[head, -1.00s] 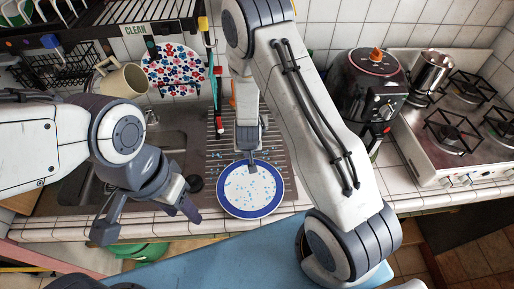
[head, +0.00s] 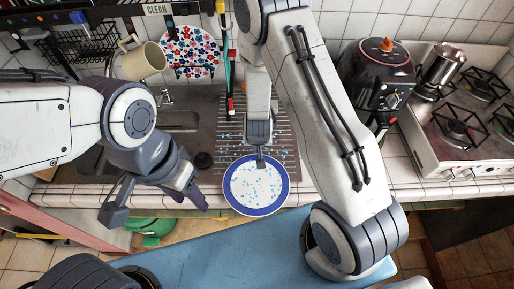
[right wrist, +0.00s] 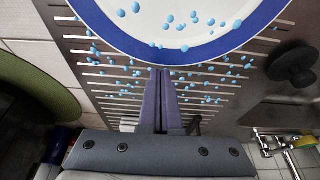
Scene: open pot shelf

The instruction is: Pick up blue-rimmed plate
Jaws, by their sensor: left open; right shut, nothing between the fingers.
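The blue-rimmed plate (head: 256,187) is white inside with light blue spots. It lies at the front of the ribbed drainboard, near the counter's front edge. My right gripper (head: 260,161) reaches down to the plate's far rim with its fingers shut and empty. In the right wrist view the shut fingers (right wrist: 161,75) end at the edge of the plate (right wrist: 170,22); whether they touch it I cannot tell. My left gripper (head: 158,206) is open and empty, left of the plate and in front of the sink.
Blue droplets dot the drainboard (head: 285,130). A floral plate (head: 189,48) and a beige mug (head: 143,60) are at the back. A dark cooker (head: 378,80) and the stove (head: 455,125) stand right. A dark sink stopper (head: 203,160) lies left of the plate.

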